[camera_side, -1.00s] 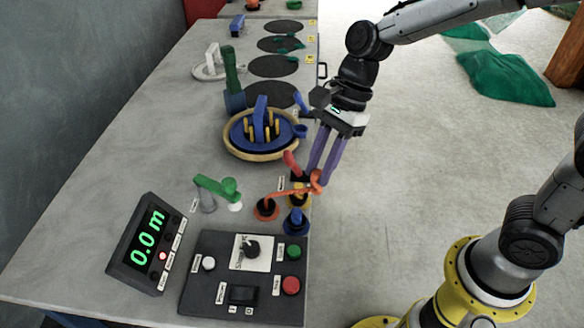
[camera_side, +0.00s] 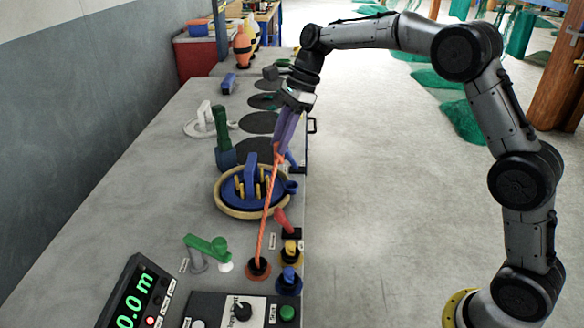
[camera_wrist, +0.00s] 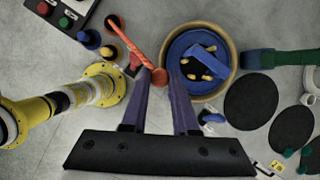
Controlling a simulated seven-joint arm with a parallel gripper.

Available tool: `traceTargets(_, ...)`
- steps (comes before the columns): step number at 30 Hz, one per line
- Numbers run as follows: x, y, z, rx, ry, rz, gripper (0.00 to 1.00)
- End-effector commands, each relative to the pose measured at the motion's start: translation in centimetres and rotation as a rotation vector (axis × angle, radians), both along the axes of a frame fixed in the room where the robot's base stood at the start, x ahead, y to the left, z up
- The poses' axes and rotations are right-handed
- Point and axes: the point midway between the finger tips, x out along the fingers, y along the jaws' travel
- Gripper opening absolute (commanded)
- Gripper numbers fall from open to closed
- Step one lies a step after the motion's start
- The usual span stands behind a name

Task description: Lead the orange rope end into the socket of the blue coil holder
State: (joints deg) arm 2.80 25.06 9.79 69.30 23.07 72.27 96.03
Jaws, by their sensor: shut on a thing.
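My gripper (camera_side: 279,150), with purple fingers, is shut on the orange rope end (camera_wrist: 159,75), which shows as an orange ball in the wrist view. The orange rope (camera_side: 266,220) runs taut and slanting from its dark, orange-ringed base (camera_side: 258,269) up to my fingertips. The blue coil holder (camera_side: 228,187) has yellow pegs and a blue upright block, inside a tan ring. Its blue socket (camera_side: 292,187) sticks out at the holder's right side; its opening is not clear. My fingertips are apart from the socket, above and beyond it in the side view.
A red handle (camera_side: 282,219) and yellow and blue rope bases (camera_side: 290,282) stand near the table's right edge. A green post (camera_side: 221,125) and round black pads (camera_side: 259,122) lie farther back. A green lever (camera_side: 208,247) and control panel are in front.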

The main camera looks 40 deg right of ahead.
Motion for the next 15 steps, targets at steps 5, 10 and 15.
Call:
traceTargets(5, 3.4, -4.5, -2.4, 0.001, 0.003, -0.075, 0.00)
traceTargets(10, 3.9, -6.6, -4.3, 0.000, 0.000, -0.109, 0.00)
traceTargets(15, 3.9, -7.1, -4.9, 0.000, -0.002, -0.120, 0.00)
